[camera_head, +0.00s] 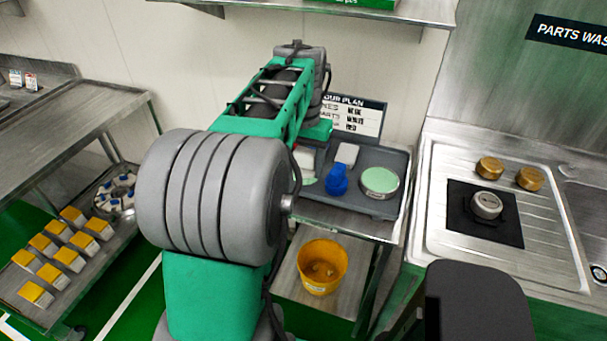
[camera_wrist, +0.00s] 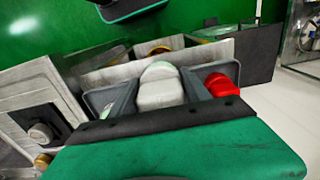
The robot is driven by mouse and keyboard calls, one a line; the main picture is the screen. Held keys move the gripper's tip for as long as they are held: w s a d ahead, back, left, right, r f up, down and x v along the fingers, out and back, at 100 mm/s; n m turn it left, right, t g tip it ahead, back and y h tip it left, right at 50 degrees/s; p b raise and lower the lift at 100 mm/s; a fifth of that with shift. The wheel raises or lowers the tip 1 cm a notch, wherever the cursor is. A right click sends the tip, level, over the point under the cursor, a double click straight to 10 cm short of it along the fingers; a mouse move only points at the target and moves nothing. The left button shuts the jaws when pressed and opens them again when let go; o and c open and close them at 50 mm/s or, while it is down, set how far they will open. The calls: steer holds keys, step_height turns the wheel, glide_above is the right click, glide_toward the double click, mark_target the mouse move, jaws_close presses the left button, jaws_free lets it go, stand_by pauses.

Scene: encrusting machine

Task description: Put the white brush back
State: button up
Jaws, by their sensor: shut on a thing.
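My gripper (camera_wrist: 161,94) is shut on a white, block-like thing, which I take to be the white brush (camera_wrist: 159,88). Its rounded top shows between the two grey fingers in the wrist view; its lower part is hidden by my gripper's body. A red brush-like thing (camera_wrist: 221,84) stands just right of the fingers. In the head view my gripper (camera_head: 316,138) is over the left back of a grey tray (camera_head: 372,206), and my arm hides much of that side. A blue brush-like thing (camera_head: 336,180) stands on the tray.
A round tin with a pale green top (camera_head: 380,181) and a white block (camera_head: 347,153) are on the tray. A sign (camera_head: 356,116) stands behind it. A yellow bucket (camera_head: 322,266) is on the shelf below. The sink counter (camera_head: 440,215) is at the right.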

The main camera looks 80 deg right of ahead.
steer(key=w+d+f, duration=0.1)
steer(key=d+f, duration=0.1)
steer(key=d, duration=0.1)
steer(key=d+f+p, duration=0.1)
steer(key=d+f, duration=0.1)
steer(key=d, duration=0.1)
steer(key=w+d+f+p, duration=0.1)
steer(key=d+f, duration=0.2)
steer(key=shift+w+d, duration=0.15)
steer(key=shift+w, duration=0.15)
steer(key=shift+w+d+f+p, duration=0.1)
steer(key=shift+d+f+p, duration=0.15)
steer(key=shift+f, duration=0.85)
steer(key=shift+w+d+f+p, duration=0.1)
steer(key=shift+d+f+p, duration=0.1)
steer(key=shift+f, duration=0.9)
steer(key=shift+f, duration=0.25)
steer(key=o, duration=1.5)
steer(key=shift+r, duration=0.1)
steer(key=shift+c, duration=0.2)
